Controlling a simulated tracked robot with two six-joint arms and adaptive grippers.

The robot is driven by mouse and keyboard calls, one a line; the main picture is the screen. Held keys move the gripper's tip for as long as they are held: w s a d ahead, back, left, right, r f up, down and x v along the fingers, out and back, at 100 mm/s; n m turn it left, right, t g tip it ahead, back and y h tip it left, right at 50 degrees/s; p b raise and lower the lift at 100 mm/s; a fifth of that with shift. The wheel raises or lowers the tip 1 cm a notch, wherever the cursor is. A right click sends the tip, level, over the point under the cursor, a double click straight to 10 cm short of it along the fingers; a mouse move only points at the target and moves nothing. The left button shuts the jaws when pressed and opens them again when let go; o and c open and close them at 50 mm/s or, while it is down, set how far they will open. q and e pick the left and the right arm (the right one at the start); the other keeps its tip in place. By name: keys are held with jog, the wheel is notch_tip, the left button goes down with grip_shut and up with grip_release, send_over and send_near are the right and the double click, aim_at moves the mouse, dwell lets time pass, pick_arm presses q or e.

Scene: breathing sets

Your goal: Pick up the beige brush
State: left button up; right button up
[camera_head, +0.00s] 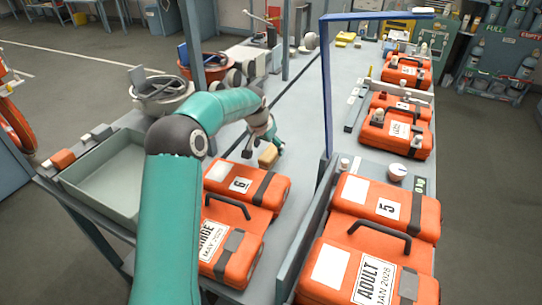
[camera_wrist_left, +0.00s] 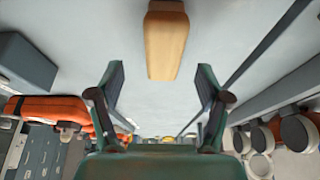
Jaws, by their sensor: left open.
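The beige brush (camera_head: 268,157) lies on the grey table just behind the orange case marked 6. In the left wrist view the brush (camera_wrist_left: 166,42) is a tan block with a darker end face, at the top centre, pointing between my fingers. My left gripper (camera_head: 276,146) is close to the brush in the head view, with part of it hidden by my own arm. In the left wrist view my left gripper (camera_wrist_left: 160,76) is open and its fingers are apart, with nothing held. My right gripper is not in view.
Orange cases (camera_head: 246,182) stand in front of the brush, and more (camera_head: 386,208) stand to the right beyond a divider. A blue post (camera_head: 326,90) rises on the right. A grey tray (camera_head: 70,183) and a bowl (camera_head: 160,100) are at left.

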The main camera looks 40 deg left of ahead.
aim_at(270, 151)
pick_arm(q)
jog(key=p+x, duration=0.1)
jog(key=x, duration=0.1)
jog(key=p+x, duration=0.1)
jog(key=x, duration=0.2)
jog(key=shift+w+a, duration=0.2)
jog(key=shift+a, duration=0.05)
jog(key=shift+w+f, duration=0.1)
jog(key=shift+f, duration=0.05)
jog(key=shift+f+b, duration=0.25)
jog(key=shift+b, duration=0.1)
jog(key=shift+c, duration=0.2)
jog(key=c, duration=1.3)
jog(key=shift+o, duration=0.2)
jog(key=shift+r, duration=0.15)
